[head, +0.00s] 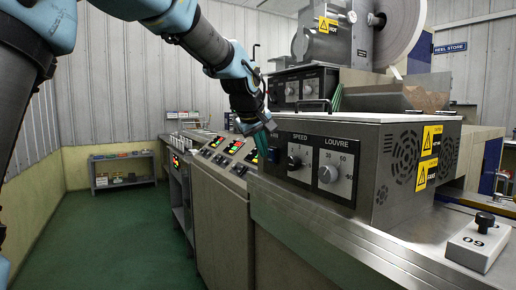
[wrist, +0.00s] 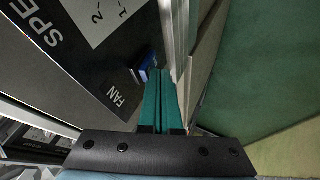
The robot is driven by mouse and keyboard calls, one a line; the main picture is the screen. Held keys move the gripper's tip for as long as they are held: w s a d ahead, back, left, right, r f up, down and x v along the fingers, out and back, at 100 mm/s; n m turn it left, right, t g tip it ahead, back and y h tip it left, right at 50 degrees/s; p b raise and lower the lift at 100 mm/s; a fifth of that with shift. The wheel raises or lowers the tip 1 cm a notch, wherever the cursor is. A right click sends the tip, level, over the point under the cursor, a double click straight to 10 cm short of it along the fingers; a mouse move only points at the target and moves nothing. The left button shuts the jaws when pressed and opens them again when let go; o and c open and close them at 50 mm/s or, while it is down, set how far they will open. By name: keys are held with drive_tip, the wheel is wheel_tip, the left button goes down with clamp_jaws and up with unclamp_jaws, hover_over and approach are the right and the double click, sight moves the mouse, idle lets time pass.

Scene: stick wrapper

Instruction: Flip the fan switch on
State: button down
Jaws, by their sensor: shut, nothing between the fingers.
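The fan switch (wrist: 147,70) is a small blue rocker on a black panel, beside the white FAN label (wrist: 117,96) in the wrist view. In the head view the switch (head: 274,155) is a small dark spot at the left end of the panel. My gripper (wrist: 163,72) is shut and empty, its two teal fingers together. The fingertips are right beside the switch; I cannot tell whether they touch it. In the head view my gripper (head: 261,140) is at the panel's left edge. The switch's on or off position cannot be made out.
The SPEED knob (head: 294,161) and LOUVRE knob (head: 327,174) are right of the switch on the same panel. A metal ledge (head: 330,235) runs below the panel. A lower console (head: 222,150) with lit displays stands to the left. Green floor (head: 110,220) is open at left.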

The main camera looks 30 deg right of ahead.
drive_tip(key=shift+d+r+y+p, duration=0.2)
drive_tip(key=shift+d+y+p, duration=0.2)
drive_tip(key=shift+p, duration=0.85)
drive_tip(key=shift+r, duration=0.1)
drive_tip(key=shift+r+p, duration=0.6)
drive_tip(key=shift+r, duration=0.1)
drive_tip(key=shift+a, duration=0.1)
